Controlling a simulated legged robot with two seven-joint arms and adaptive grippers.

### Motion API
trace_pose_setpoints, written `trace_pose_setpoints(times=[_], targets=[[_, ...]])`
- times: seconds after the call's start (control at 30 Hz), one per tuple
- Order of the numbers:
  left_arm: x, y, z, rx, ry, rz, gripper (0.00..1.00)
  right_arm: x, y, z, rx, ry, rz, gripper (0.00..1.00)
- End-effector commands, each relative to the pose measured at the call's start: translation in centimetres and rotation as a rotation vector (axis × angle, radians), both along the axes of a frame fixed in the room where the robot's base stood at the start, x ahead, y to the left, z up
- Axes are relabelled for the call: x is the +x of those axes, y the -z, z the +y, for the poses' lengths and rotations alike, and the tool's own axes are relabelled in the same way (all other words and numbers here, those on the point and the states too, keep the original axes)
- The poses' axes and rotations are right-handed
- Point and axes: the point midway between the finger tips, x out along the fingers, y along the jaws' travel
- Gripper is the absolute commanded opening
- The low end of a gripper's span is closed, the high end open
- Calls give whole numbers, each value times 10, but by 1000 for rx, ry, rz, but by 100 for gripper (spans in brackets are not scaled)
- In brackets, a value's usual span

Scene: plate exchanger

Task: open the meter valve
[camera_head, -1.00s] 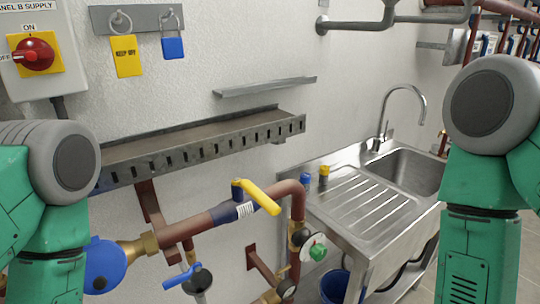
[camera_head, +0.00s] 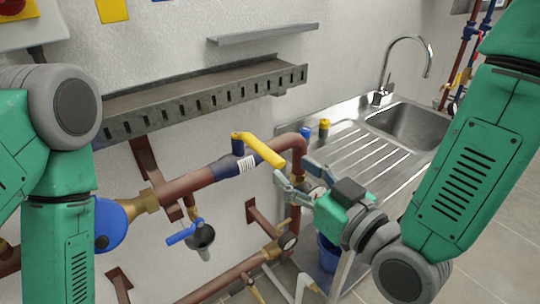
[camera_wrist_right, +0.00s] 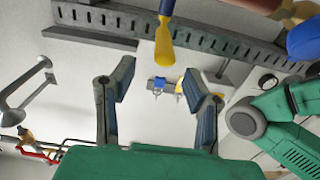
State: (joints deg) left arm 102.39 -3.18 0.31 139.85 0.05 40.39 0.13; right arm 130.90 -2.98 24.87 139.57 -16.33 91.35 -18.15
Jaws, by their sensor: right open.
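A round blue meter-like body (camera_head: 110,224) is at the pipe's left end. A smaller blue lever (camera_head: 181,236) is on a branch below. I cannot tell from labels which is the meter valve. My right gripper (camera_head: 298,178) is open and empty, just below right of the yellow lever's end. In the right wrist view the yellow lever (camera_wrist_right: 164,48) lies beyond the open fingers (camera_wrist_right: 162,82), apparently apart from them. My left gripper is out of view.
A slotted metal tray (camera_head: 200,103) runs along the wall above the pipe. A steel sink unit (camera_head: 350,145) with a tap stands to the right. A blue bucket (camera_head: 327,254) is behind my right arm.

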Motion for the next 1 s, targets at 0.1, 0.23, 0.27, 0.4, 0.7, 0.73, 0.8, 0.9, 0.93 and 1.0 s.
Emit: trace_pose_setpoints(times=[0.1, 0.23, 0.27, 0.4, 0.7, 0.73, 0.8, 0.9, 0.93, 1.0], targets=[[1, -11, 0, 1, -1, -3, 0, 22, -6, 16, 2, 0, -4, 42], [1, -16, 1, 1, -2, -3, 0, 43, -5, 25, 5, 0, -2, 42], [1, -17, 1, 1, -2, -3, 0, 47, -5, 28, 6, 0, -3, 42], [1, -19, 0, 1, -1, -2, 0, 61, -4, 33, 11, 0, -2, 42], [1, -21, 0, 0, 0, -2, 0, 70, -3, 45, 6, 0, 0, 42], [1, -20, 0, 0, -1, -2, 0, 70, -3, 46, 5, -1, 0, 42], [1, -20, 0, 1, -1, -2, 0, 70, -3, 47, 4, -1, 0, 42], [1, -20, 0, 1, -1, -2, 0, 70, -3, 49, 1, -1, 0, 25], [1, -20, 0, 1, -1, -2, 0, 70, -3, 50, 1, -1, 0, 14], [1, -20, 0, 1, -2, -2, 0, 70, -3, 49, 3, -1, 0, 0]])
